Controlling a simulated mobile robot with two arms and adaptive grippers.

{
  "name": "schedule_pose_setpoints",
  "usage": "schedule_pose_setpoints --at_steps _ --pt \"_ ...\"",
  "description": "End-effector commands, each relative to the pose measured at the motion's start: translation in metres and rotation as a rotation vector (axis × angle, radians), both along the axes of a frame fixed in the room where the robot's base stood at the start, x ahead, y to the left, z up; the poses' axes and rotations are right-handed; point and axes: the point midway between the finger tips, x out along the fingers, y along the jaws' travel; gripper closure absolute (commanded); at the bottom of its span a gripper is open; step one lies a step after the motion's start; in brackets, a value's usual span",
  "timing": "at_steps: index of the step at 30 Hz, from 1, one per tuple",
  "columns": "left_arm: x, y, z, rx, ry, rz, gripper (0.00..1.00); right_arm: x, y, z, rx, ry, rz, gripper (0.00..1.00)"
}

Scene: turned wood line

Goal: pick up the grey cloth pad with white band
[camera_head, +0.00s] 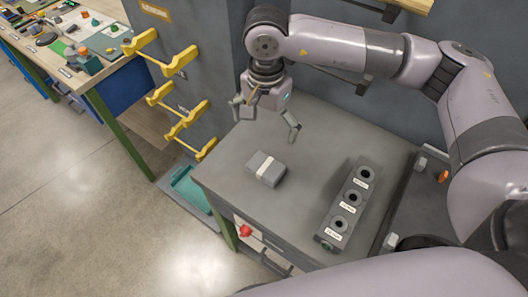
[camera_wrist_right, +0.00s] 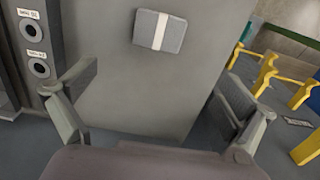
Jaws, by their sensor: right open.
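The grey cloth pad with a white band (camera_head: 265,169) lies on the grey bench top (camera_head: 235,150), left of the black holder block. It also shows in the right wrist view (camera_wrist_right: 160,31), near the top centre, beyond the fingertips. My right gripper (camera_head: 266,117) is open and empty, above the far part of the bench and apart from the pad. Its two spread fingers show in the right wrist view (camera_wrist_right: 165,95), with bare bench between them. My left gripper is not in the head view.
A dark block with several labelled round holes (camera_head: 349,205) stands right of the pad. Yellow brackets (camera_head: 180,61) stick out left of the bench. A teal tray (camera_head: 192,189) is low at the left. A cluttered workbench (camera_head: 95,77) stands farther left. Bench around the pad is clear.

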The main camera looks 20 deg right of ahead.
Motion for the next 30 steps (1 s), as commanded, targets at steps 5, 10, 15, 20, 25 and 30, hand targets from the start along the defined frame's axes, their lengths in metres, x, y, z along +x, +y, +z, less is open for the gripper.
schedule_pose_setpoints --at_steps 5,10,15,20,25,30 --pt "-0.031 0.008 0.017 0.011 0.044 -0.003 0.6 -0.002 -0.001 -0.033 -0.002 0.01 -0.002 0.0" --pt "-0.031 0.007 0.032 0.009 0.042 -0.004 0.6 -0.002 0.0 -0.07 -0.001 0.009 -0.004 0.0" --pt "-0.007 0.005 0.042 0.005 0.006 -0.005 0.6 -0.001 0.001 -0.1 0.002 0.007 -0.003 0.0" --pt "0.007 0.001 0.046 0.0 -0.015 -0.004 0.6 -0.001 0.001 -0.112 0.003 0.003 -0.003 0.0" --pt "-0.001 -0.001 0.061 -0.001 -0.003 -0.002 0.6 -0.002 0.002 -0.125 0.001 0.007 -0.003 0.0" --pt "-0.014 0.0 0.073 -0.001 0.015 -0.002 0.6 -0.001 0.004 -0.152 0.002 0.007 -0.005 0.0"
